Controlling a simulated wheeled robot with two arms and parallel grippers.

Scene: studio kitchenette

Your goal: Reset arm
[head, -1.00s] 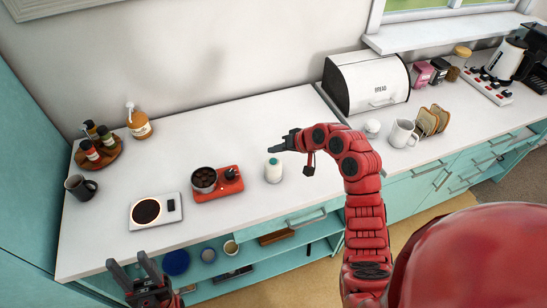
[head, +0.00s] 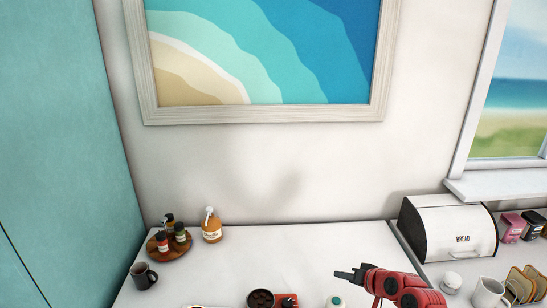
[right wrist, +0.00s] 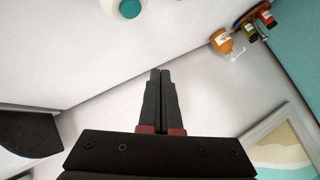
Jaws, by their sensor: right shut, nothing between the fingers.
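My right gripper (head: 343,275) is over the white counter (head: 300,250) in the head view, left of the bread box and pointing left. In the right wrist view its two dark fingers (right wrist: 160,72) are together with nothing between them. My left gripper is not in view.
The bread box (head: 448,228) stands on the right, with a white mug (head: 487,293) and toast rack nearby. A spice tray (head: 170,250), orange bottle (head: 211,226) and dark mug (head: 143,276) stand at the left. A pot (head: 261,299) is at the bottom edge.

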